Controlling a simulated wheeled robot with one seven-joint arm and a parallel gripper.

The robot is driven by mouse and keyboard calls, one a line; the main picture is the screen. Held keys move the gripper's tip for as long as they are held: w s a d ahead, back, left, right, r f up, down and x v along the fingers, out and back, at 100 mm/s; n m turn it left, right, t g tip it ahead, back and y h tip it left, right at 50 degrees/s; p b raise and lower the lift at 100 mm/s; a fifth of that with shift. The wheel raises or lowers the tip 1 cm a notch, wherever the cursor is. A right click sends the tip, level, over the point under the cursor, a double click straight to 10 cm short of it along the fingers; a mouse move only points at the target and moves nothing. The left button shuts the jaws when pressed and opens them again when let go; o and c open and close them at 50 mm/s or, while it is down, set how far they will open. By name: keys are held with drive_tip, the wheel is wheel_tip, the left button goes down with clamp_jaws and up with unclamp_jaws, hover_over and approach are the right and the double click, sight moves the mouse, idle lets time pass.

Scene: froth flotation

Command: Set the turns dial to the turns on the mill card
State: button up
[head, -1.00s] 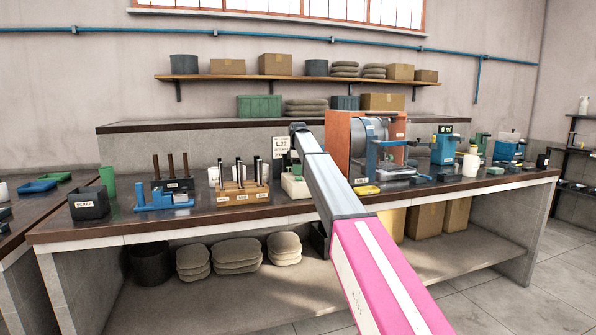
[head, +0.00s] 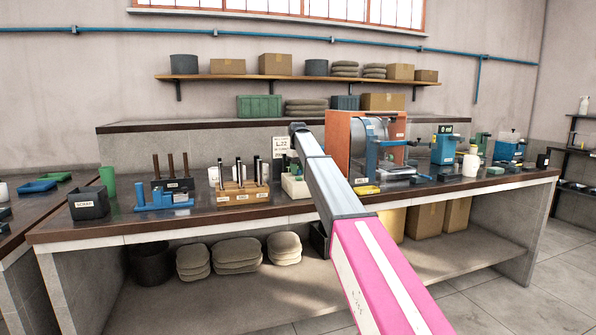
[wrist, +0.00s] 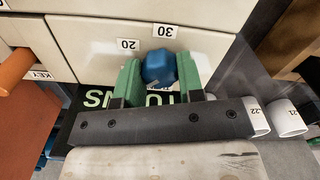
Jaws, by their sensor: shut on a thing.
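The turns dial shows in the wrist view as a blue faceted knob (wrist: 158,68) in front of a pale panel. Labels reading 30 and 20 sit beyond it, upside down in this view. My gripper (wrist: 159,72) has its two green fingers shut on the knob, one on each side. Partly covered lettering (wrist: 101,97), seemingly the word TURNS, lies behind the fingers. The knob's pointer mark cannot be made out. In the head view, the white card (head: 281,146) stands left of my arm's far end, with "L.22" seemingly on it. My arm hides the dial there.
An orange-framed mill (head: 345,135) stands right of my arm on the bench. A wooden rack (head: 242,190) with several upright tools stands to the left. In the wrist view, white cylinders (wrist: 289,122) marked with numbers lie right of my gripper, and an orange part (wrist: 15,70) is at left.

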drive_tip(key=m, duration=1.1)
drive_tip(key=shift+a+m, duration=0.1)
drive_tip(key=shift+m, duration=1.8)
drive_tip(key=o, duration=0.9)
drive_tip(key=shift+r, duration=0.15)
wheel_tip(320, 180, up, 11)
drive_tip(key=shift+f, duration=0.2)
